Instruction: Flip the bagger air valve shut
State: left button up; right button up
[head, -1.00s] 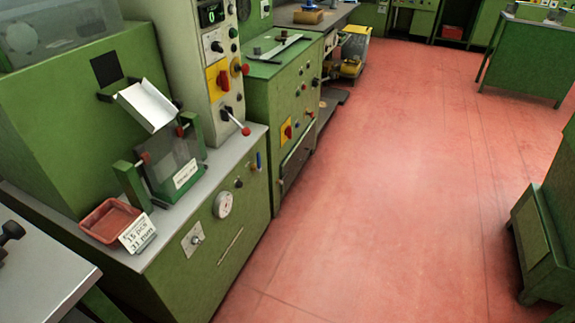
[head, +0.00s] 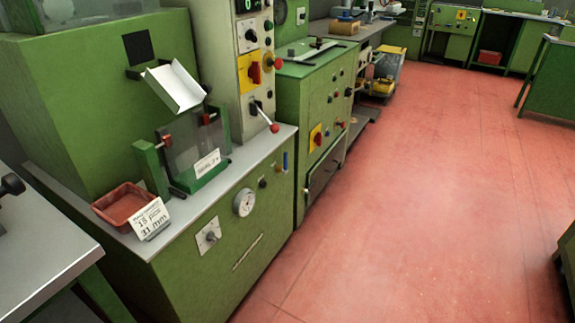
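The green bagger cabinet (head: 190,285) stands at the left with a grey top. Its front carries a small blue upright handle (head: 285,161) near the right end, which looks like the air valve's lever; it is too small to be sure of its exact position. A black knob (head: 262,183), a round white gauge (head: 243,203) and a pale plate with a knob (head: 208,236) are on the same front. Neither of my grippers is in view.
A red tray (head: 124,203) and a white label card (head: 150,217) stand on the cabinet top. A red-balled lever (head: 274,128) juts from the control column. Another green machine (head: 318,120) adjoins beyond. The red floor (head: 400,220) to the right is open.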

aim_at(285, 171)
jog(key=k, duration=0.7)
jog(key=z, duration=0.4)
jog(key=i, duration=1.35)
jog(key=u, duration=0.75)
jog(key=i, duration=0.35)
jog(key=u, duration=0.4)
